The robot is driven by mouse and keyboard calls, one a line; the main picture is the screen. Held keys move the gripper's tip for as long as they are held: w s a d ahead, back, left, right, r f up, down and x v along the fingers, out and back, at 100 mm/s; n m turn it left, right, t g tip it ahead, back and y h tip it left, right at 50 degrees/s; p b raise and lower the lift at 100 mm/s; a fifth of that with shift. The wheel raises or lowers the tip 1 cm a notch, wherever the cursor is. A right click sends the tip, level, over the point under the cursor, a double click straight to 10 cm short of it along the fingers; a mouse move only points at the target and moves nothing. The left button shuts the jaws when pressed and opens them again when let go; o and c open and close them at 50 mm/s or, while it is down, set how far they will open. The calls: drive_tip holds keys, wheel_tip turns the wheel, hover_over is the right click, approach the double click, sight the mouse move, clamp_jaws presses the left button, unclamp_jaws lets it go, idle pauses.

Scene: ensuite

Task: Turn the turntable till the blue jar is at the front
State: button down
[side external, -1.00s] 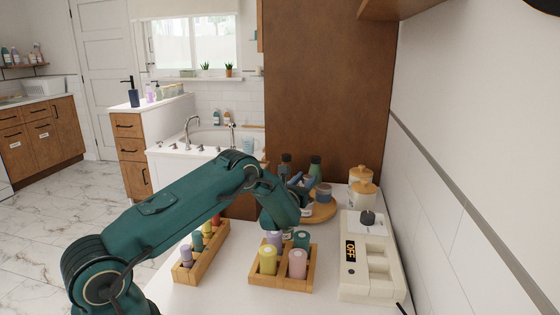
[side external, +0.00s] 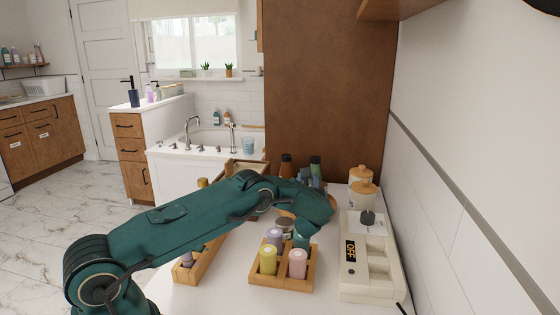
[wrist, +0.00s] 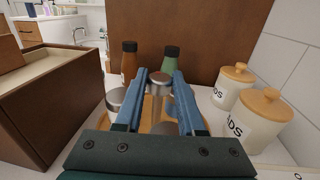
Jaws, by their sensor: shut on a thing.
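The wooden turntable (wrist: 145,128) is mostly hidden behind my arm and fingers. A metal post with a round knob (wrist: 159,78) rises between my blue fingers. My gripper (wrist: 161,84) is shut on this post. A brown bottle (wrist: 129,62) and a green bottle (wrist: 171,62) stand behind it, and both show in the side view, the brown one (side external: 286,165) left of the green one (side external: 316,168). A silver-lidded jar (wrist: 115,97) stands left of my fingers. I cannot make out the blue jar; my arm may hide it.
Two cream canisters (wrist: 256,118) with wooden lids stand close on the right. A brown box (wrist: 50,95) is close on the left. A wooden rack of coloured bottles (side external: 281,283) and a cream device (side external: 367,265) stand nearer the side camera. A brown panel (side external: 330,90) closes the back.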

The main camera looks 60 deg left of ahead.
drive_tip(key=shift+w+d+n+g+y, duration=0.1)
drive_tip(key=shift+d+n+g+y, duration=0.05)
drive_tip(key=shift+n+g+y, duration=1.2)
drive_tip(key=shift+g+h, duration=0.25)
drive_tip(key=shift+h, duration=0.1)
drive_tip(key=c, duration=0.5)
unclamp_jaws()
drive_tip(key=shift+v, duration=2.55)
